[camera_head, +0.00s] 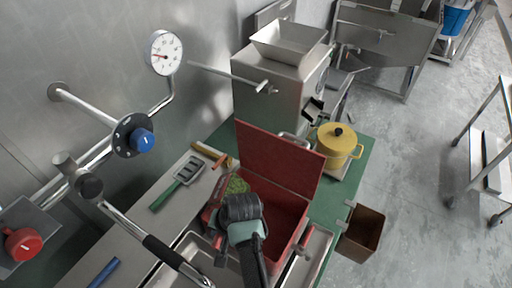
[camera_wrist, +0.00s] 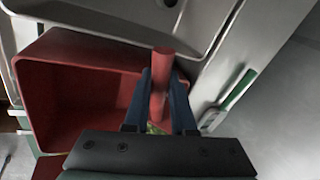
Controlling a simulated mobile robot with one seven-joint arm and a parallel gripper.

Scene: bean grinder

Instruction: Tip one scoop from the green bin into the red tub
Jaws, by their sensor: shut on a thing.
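My gripper (camera_wrist: 160,82) is shut on a red handle (camera_wrist: 161,58), which stands between its two fingers; I take it as the scoop's. The scoop's bowl is mostly hidden by my gripper. The red tub (camera_wrist: 42,78) lies open beside my gripper, at the left in the wrist view. In the head view the tub (camera_head: 287,209) has its lid (camera_head: 280,160) raised at the back, and my gripper (camera_head: 222,218) is over its left front part. Green grains (camera_head: 237,185) show just behind my gripper; I cannot tell what holds them. I cannot make out a green bin.
A steel grinder (camera_head: 270,92) with a hopper stands behind, with a yellow pot (camera_head: 337,145) beside it. A green-handled slotted tool (camera_head: 178,183) lies at left. Pipes with a gauge (camera_head: 163,53) and a blue knob (camera_head: 143,140) jut from the left wall. A brown box (camera_head: 361,233) hangs at right.

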